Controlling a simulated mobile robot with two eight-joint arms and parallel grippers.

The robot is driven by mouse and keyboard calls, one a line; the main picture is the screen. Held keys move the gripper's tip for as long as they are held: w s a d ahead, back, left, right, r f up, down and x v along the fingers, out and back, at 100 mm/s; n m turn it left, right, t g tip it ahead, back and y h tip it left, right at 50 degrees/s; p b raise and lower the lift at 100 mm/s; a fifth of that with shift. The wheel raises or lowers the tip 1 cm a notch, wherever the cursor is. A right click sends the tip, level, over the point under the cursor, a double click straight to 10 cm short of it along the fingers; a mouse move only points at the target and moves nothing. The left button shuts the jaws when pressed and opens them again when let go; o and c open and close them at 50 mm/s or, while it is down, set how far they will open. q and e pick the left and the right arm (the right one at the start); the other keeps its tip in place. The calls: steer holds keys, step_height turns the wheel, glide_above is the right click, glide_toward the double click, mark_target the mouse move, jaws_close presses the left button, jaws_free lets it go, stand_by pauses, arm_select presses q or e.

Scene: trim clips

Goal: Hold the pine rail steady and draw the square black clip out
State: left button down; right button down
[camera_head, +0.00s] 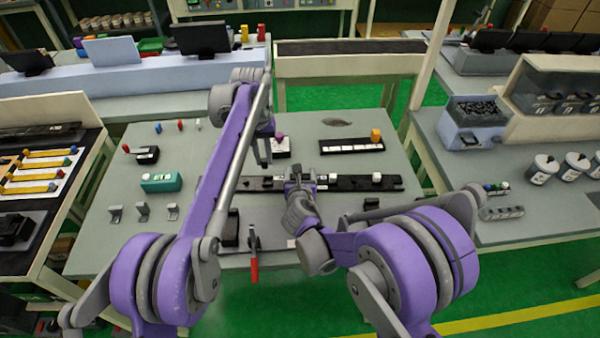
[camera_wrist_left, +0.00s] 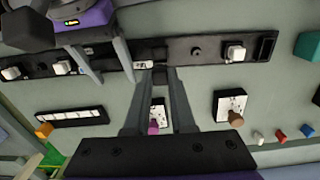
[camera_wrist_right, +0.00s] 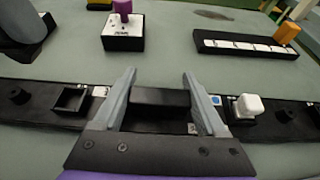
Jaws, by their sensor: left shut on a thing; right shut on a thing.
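A long dark rail (camera_head: 350,183) lies across the middle of the table; it looks black, not pine-coloured. My right gripper (camera_wrist_right: 160,95) is shut on a raised black block of the rail, one finger on each side. In the right wrist view an empty square black frame (camera_wrist_right: 72,98) shows on the rail, left of my right gripper. White clips (camera_wrist_right: 248,106) sit further along the rail.
Behind the rail are a white-topped block with a purple knob (camera_wrist_right: 122,22) and a black strip with an orange piece (camera_head: 375,136). A teal box (camera_head: 161,182) and small brackets (camera_head: 143,209) are at the left. A red-handled tool (camera_head: 254,262) is at the front edge.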

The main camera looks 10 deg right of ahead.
jaws_free()
steer(key=shift+s, duration=0.1)
steer(key=v, duration=1.1)
steer(key=shift+s+a+r, duration=0.1)
steer(key=shift+s+r, duration=0.15)
steer(key=shift+s, duration=0.1)
